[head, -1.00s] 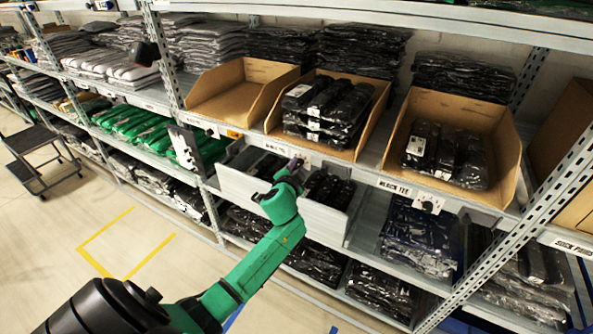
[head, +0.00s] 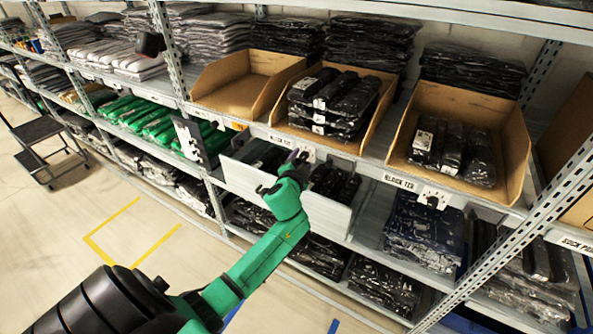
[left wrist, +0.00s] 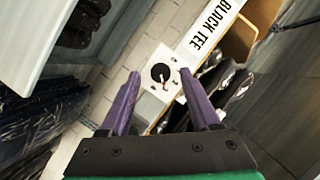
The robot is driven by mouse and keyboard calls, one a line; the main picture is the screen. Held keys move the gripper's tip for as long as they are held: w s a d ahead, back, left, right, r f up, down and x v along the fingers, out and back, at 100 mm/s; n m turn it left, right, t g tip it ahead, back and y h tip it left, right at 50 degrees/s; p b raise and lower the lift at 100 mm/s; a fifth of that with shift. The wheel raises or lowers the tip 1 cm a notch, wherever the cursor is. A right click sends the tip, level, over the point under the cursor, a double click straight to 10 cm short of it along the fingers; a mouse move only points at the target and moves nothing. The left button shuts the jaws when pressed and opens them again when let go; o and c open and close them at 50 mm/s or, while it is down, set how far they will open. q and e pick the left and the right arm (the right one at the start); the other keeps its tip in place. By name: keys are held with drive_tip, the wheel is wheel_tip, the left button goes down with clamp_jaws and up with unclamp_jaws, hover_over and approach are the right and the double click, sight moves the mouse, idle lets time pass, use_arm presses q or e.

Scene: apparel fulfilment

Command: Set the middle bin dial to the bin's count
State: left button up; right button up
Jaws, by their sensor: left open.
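The middle bin (head: 284,125) is an open cardboard bin holding several plastic-wrapped black packs (head: 330,100). Its dial (left wrist: 160,72) is a round black knob with a light pointer mark, on a white plate beside the BLACK TEE label (left wrist: 210,28). In the head view the dial plate (head: 307,153) sits on the shelf edge below the bin, partly hidden by my gripper. My left gripper (left wrist: 159,76) is open, its two purple fingers pointing at the plate with the knob between them in the picture. I cannot tell whether they touch it. The head view shows this gripper (head: 295,160) too.
An empty cardboard bin (head: 235,85) stands to the left and another filled bin (head: 510,165) to the right, with its own dial plate (head: 433,197). A light grey open box (head: 325,215) with black packs sits just below my gripper. A metal upright (head: 560,190) stands at the right.

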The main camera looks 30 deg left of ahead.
use_arm(q)
drive_tip(key=b+v, duration=0.1)
drive_tip(key=v, duration=1.2)
drive_tip(key=shift+s, duration=0.35)
drive_tip(key=shift+r, duration=0.1)
drive_tip(key=s+d+f+g+h, duration=0.2)
drive_tip(key=s+f+g, duration=0.1)
drive_tip(key=f, duration=1.3)
drive_tip(key=s+d+f+g+h, duration=0.1)
drive_tip(key=s+f+g+h, duration=0.15)
drive_tip(key=f, duration=1.35)
drive_tip(key=s+f+n+g, duration=0.1)
drive_tip(key=s+f+g, duration=0.2)
drive_tip(key=s+f, duration=0.8)
drive_tip(key=s+d+f+n+g+h, duration=0.1)
drive_tip(key=s+f+g, duration=0.3)
drive_tip(key=s+f, duration=0.6)
drive_tip(key=s+n, duration=0.1)
drive_tip(key=s, duration=0.7)
drive_tip(key=shift+s+d+f+n, duration=0.3)
drive_tip(key=shift+s+f, duration=0.05)
drive_tip(key=shift+f, duration=0.05)
drive_tip(key=shift+g, duration=0.25)
